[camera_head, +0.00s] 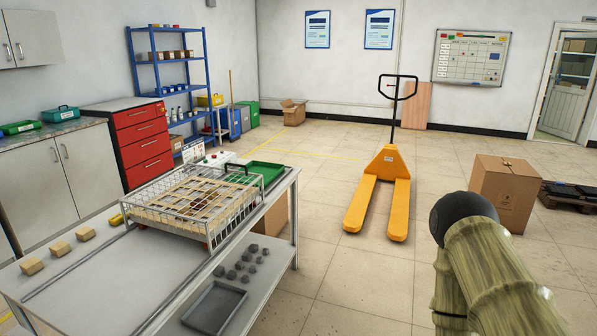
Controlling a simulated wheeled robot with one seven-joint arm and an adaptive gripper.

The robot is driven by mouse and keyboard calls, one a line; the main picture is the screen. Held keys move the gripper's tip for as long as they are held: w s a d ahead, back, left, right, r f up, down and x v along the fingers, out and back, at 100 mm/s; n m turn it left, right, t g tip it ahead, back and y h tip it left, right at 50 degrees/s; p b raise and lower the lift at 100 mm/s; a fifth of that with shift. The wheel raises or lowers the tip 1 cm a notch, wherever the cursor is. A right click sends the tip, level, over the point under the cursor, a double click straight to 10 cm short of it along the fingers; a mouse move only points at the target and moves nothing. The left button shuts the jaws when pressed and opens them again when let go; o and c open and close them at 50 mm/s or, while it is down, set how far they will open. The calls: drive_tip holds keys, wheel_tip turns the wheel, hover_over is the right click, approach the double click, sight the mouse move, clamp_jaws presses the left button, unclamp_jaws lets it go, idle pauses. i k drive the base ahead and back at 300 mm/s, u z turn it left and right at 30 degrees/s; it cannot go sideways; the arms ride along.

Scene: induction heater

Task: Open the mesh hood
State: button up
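The mesh hood (217,231) is a pale wire cage on the workbench (140,265), left of the middle of the camera_head view. It appears lowered over a light wooden-looking grid (165,203), with darker small parts near its middle. Its wire sides stand upright along the front and right. A handle or latch on it is too small to make out. My gripper is not in view. Part of my arm, in a striped olive sleeve with a dark rounded joint, shows at the lower right, well apart from the hood.
A white control box (215,160) and a green tray (262,171) are behind the hood. A yellow pallet jack (385,185) and a carton (505,190) stand right. Floor between is clear.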

sight(122, 199)
drive_tip(key=u, duration=0.3)
drive_tip(key=i, duration=1.7)
drive_tip(key=u, duration=0.3)
